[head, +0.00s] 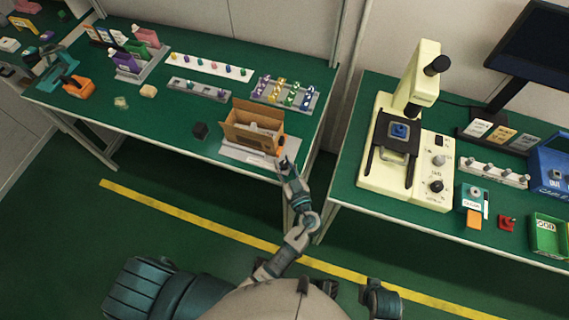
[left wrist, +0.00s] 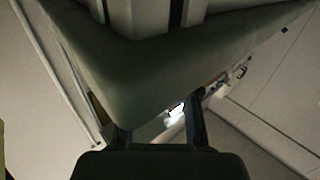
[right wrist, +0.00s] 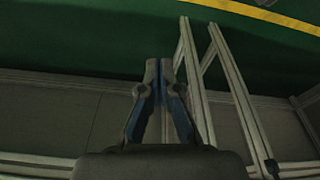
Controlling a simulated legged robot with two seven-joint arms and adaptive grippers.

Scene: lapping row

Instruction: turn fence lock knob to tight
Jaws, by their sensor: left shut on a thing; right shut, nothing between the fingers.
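A small orange knob (head: 282,147), which I take to be the fence lock knob, shows at the right end of a pale grey labelled base (head: 258,157) near the front edge of the left bench. My left gripper (head: 284,160) reaches it from the front and is shut on it; the fingers partly cover it, and any tight mark cannot be read. In the left wrist view a dark surface fills the top, and the knob cannot be made out between the fingers. My right gripper (right wrist: 162,68) is shut and empty, with green floor and bench legs beyond.
An open cardboard box (head: 252,128) stands on the base, just left of the knob. A black cube (head: 200,130) lies further left. Trays of small coloured parts (head: 284,93) stand behind. A cream microscope-like machine (head: 405,150) stands on the right bench, across a gap.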

